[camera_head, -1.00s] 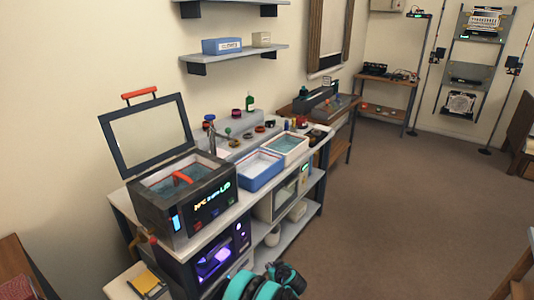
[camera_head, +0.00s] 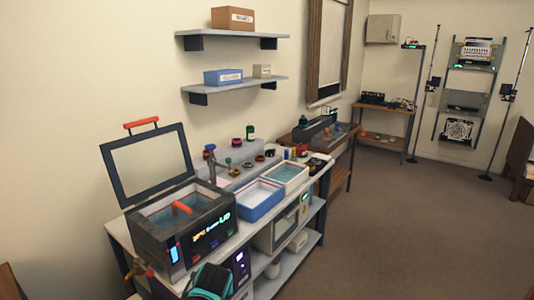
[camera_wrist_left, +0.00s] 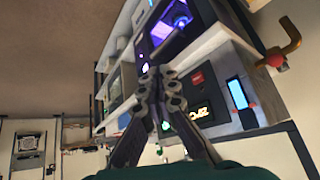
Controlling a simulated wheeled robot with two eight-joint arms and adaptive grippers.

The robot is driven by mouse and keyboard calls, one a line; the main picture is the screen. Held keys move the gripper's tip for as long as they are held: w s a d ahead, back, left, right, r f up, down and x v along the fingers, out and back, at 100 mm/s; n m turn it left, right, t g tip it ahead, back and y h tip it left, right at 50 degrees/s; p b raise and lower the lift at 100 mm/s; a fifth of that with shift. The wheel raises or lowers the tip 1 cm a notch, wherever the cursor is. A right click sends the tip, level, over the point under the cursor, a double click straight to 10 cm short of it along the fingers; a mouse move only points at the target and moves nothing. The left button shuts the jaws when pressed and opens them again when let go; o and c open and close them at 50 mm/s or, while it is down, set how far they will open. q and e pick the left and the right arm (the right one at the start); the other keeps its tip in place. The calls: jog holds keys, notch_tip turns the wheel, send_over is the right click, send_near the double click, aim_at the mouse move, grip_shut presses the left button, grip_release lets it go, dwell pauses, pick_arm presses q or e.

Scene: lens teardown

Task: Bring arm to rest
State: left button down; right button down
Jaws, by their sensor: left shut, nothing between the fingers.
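My left gripper (camera_wrist_left: 165,92) shows in the left wrist view with its two fingers together and nothing between them. It points toward the front of the dark ultrasonic cleaner (camera_wrist_left: 215,110), apart or touching I cannot tell. In the head view a teal and black part of my arm (camera_head: 208,282) shows at the bottom edge, in front of the bench; its fingers cannot be made out there. My right gripper is in neither view.
The cleaner (camera_head: 185,235) stands open-lidded on the bench, with a blue tray (camera_head: 258,212) and a white tray (camera_head: 290,180) beyond it. Open floor (camera_head: 400,220) lies to the right.

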pick_arm(q)
jog(key=s+a+h, duration=0.1)
jog(key=s, duration=0.9)
jog(key=s+a+m, duration=0.1)
jog(key=s+a, duration=0.1)
jog(key=s, duration=0.8)
jog(key=shift+s+a+m+h, duration=0.15)
jog(key=shift+a+m+h, duration=0.15)
jog(key=shift+h, duration=0.1)
